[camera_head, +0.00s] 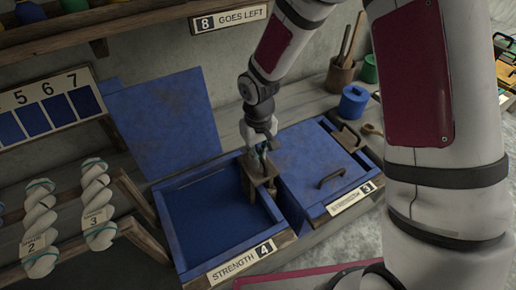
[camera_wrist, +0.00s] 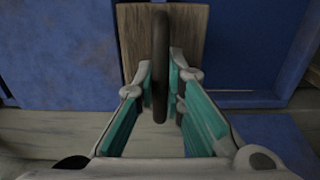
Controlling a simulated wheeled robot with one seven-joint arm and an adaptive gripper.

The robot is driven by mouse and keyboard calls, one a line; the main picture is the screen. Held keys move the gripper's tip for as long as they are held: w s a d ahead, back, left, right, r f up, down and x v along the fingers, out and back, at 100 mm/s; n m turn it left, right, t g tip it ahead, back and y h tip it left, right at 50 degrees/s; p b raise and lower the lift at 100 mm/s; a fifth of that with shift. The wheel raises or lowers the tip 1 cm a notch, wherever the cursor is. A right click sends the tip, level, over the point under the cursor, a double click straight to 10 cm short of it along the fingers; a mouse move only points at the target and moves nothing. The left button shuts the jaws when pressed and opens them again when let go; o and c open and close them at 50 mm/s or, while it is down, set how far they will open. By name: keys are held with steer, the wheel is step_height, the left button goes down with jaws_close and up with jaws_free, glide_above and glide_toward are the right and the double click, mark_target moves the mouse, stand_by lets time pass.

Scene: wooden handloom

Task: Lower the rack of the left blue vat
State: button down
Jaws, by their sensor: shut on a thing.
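The left blue vat (camera_head: 167,232), labelled "STRENGTH 4", is open, with dark blue inside and its blue lid (camera_head: 165,122) standing up behind it. A wooden rack piece (camera_head: 262,187) stands at the vat's right side; its board also shows in the wrist view (camera_wrist: 190,35). My gripper (camera_head: 262,150) is above this piece. In the wrist view, the teal-padded fingers (camera_wrist: 161,85) are on both sides of a dark upright handle (camera_wrist: 160,40), closed on it. The rack's lower part is hidden.
The right blue vat (camera_head: 378,163), labelled "STRENGTH 3", has its lid (camera_head: 310,155) down. White yarn skeins (camera_head: 97,205) hang at the left. A blue pot (camera_head: 353,103) and a wooden tool holder (camera_head: 341,75) stand behind. My arm blocks the right side.

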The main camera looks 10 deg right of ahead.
steer(key=shift+f+b, duration=2.9)
steer(key=shift+f, duration=2.35)
steer(key=shift+c, duration=2)
jaws_free()
step_height(320, 180, up, 6)
steer(key=p, duration=0.4)
steer(key=shift+r, duration=0.6)
